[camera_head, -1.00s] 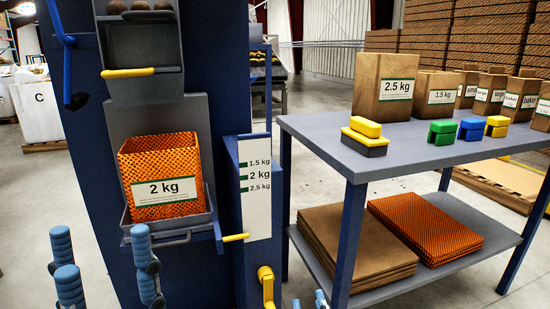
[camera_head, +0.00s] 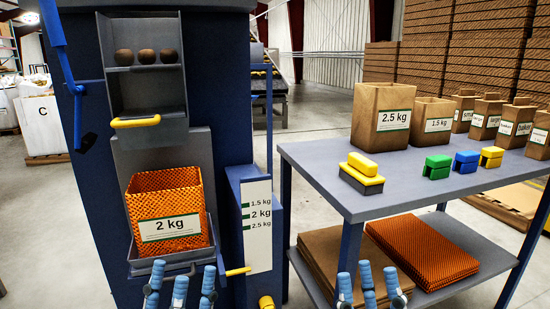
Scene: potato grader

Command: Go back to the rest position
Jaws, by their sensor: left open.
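My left gripper (camera_head: 181,274) shows at the bottom, in front of the grader's lower shelf. Its blue fingers are spread open with nothing between them. My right gripper (camera_head: 367,272) shows at the bottom, in front of the table's lower shelf. Its blue fingers stand apart and look empty. Both grippers point up in the picture, and my arms below them are out of view.
The blue grader (camera_head: 90,190) holds an orange 2 kg mesh bag (camera_head: 168,195) on its shelf, below three potatoes (camera_head: 145,57). The grey table (camera_head: 330,170) at right carries paper bags (camera_head: 383,115) and coloured clamp-like blocks (camera_head: 437,166). Concrete floor (camera_head: 50,220) shows at left.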

